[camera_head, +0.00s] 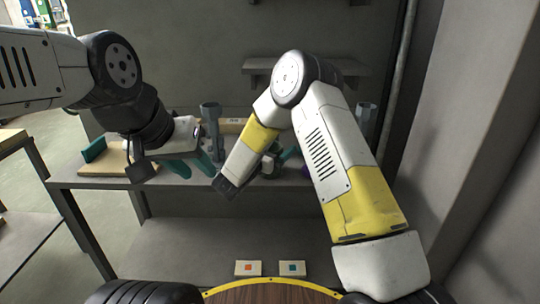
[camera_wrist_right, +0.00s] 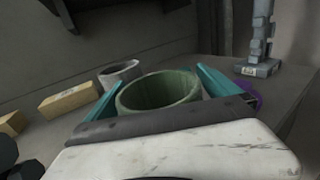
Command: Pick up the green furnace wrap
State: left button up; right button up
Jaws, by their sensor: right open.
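The green furnace wrap (camera_wrist_right: 160,92) is a hollow, open-topped green cylinder in the right wrist view. My right gripper (camera_wrist_right: 157,76) is open, with one teal finger on each side of the wrap. A gap to the fingers is hard to judge, and the wrap's lower part is hidden behind the gripper body. In the head view my right forearm mostly covers this spot, so I cannot make out the wrap clearly there. My left gripper (camera_head: 191,166) is over the left part of the bench, its two teal fingers apart with nothing seen between them.
A grey ring (camera_wrist_right: 120,72), a wooden block (camera_wrist_right: 68,100) and a grey stand (camera_wrist_right: 257,48) are near the wrap. A purple item (camera_wrist_right: 250,95) is close to the right finger. Another grey stand (camera_head: 210,130) is beside my left gripper. A wall shelf (camera_head: 300,66) hangs behind.

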jog(key=c, duration=1.3)
jog(key=shift+c, duration=0.4)
jog(key=shift+r, duration=0.1)
